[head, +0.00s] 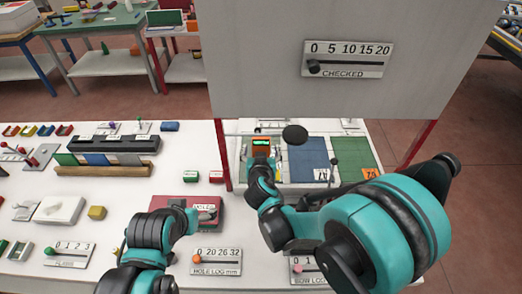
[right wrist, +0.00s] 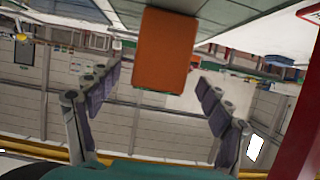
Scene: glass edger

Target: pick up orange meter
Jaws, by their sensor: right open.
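In the right wrist view the meter (right wrist: 165,52) is a plain orange block at top centre. My right gripper (head: 262,163) is just on the near side of the meter and partly covers its lower part. In the right wrist view my right gripper (right wrist: 159,88) is open, one finger on each side of the meter's line, with clear gaps and no visible contact.
A grey panel with a CHECKED scale (head: 343,59) hangs above the table on red posts. A blue mat (head: 302,158) and a green mat (head: 345,153) lie right of the meter.

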